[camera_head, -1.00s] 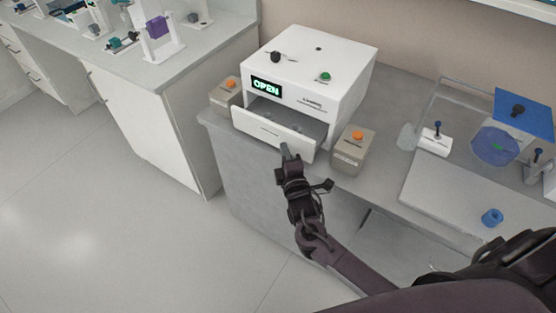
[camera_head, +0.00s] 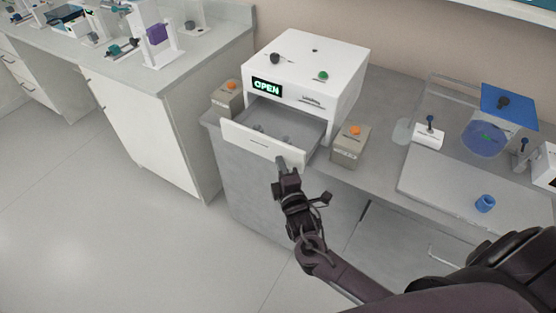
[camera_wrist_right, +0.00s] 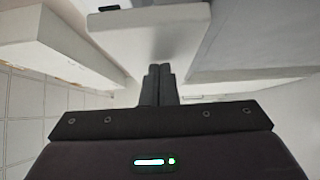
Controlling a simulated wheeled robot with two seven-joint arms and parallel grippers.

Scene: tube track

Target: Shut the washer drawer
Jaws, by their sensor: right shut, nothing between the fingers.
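The washer (camera_head: 306,82) is a white box on the grey counter, with a green "OPEN" display on its front. Its drawer (camera_head: 262,145) is pulled well out, and small items lie inside. My right gripper (camera_head: 281,163) is shut and empty, with its fingertips at the right end of the drawer's front panel; I cannot tell whether they touch it. In the right wrist view, the shut fingers (camera_wrist_right: 158,84) point toward a white panel, apparently the drawer front (camera_wrist_right: 155,35). My left gripper is not in view.
Small beige boxes with orange buttons stand left (camera_head: 229,97) and right (camera_head: 351,145) of the washer. A grey board (camera_head: 455,185) with a blue ring (camera_head: 485,203) lies further right. Open floor lies left of the counter (camera_head: 228,155).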

